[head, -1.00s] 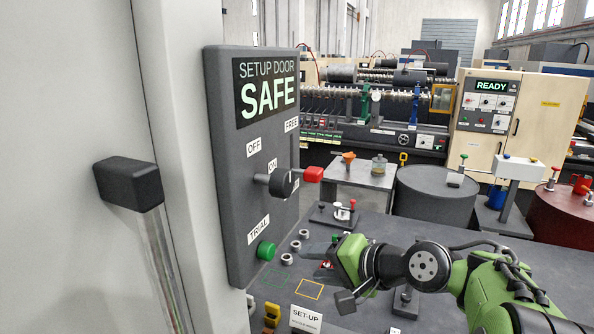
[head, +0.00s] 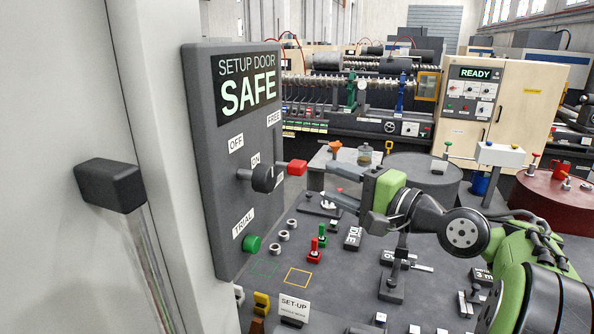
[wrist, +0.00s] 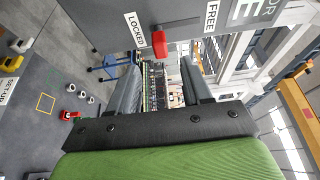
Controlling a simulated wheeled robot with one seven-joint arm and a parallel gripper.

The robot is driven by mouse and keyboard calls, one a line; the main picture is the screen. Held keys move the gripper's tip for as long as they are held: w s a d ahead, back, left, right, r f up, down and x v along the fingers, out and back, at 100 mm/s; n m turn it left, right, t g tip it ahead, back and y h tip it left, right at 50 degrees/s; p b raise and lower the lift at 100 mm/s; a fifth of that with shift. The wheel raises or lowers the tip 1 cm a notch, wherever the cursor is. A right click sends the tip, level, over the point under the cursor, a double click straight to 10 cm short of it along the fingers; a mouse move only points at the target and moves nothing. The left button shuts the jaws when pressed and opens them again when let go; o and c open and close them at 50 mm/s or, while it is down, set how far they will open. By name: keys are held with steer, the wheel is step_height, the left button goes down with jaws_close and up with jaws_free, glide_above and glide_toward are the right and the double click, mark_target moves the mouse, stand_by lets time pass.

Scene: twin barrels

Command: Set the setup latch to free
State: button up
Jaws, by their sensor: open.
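The setup latch shows as a red handle (head: 297,168) sticking out at the right edge of the dark grey setup door panel (head: 205,215). The FREE label (head: 273,118) is above it. In the wrist view the red handle (wrist: 159,44) lies between the LOCKED label (wrist: 135,30) and the FREE label (wrist: 211,17), closer to LOCKED. My gripper (head: 338,183) is open and empty, just right of the red handle, its fingers pointing left toward the panel. In the wrist view the handle is ahead of the gap between the fingertips (wrist: 160,66). I see no contact.
The panel also has a black knob (head: 263,179) marked OFF, ON and TRIAL, and a green button (head: 251,244). The sign reads SAFE. A black door handle (head: 110,185) is at left. The dark bench (head: 340,290) below holds rings, small red and green pieces and fixtures.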

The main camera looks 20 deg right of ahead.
mark_target(304, 171)
steer(key=p+x, duration=0.2)
steer(key=x, duration=0.8)
steer(key=shift+w, duration=0.2)
steer(key=shift+c, duration=0.3)
jaws_close()
